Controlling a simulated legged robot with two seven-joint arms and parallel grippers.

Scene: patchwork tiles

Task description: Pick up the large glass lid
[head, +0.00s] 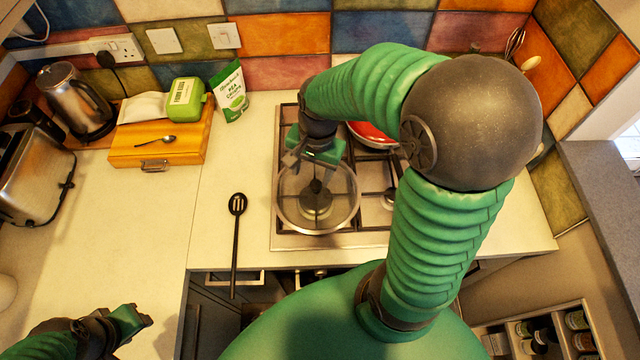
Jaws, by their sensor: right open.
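The large glass lid (345,212) is a clear round disc with a pale rim and a dark knob near its middle. It is over the left part of the hob (262,242), and a burner shows through the glass. My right gripper (311,172) is open, pointing down over the far half of the lid, close to the knob. I cannot tell whether the fingers touch the knob. My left gripper (138,318) is at the lower left, away from the lid, and its jaw state is unclear.
A black slotted spoon (237,205) lies left of the hob. A red pan (372,132) is at the back, partly hidden by my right arm. A wooden box (180,150), kettle (75,98) and toaster (32,175) stand at the left. The left worktop's front is mostly clear.

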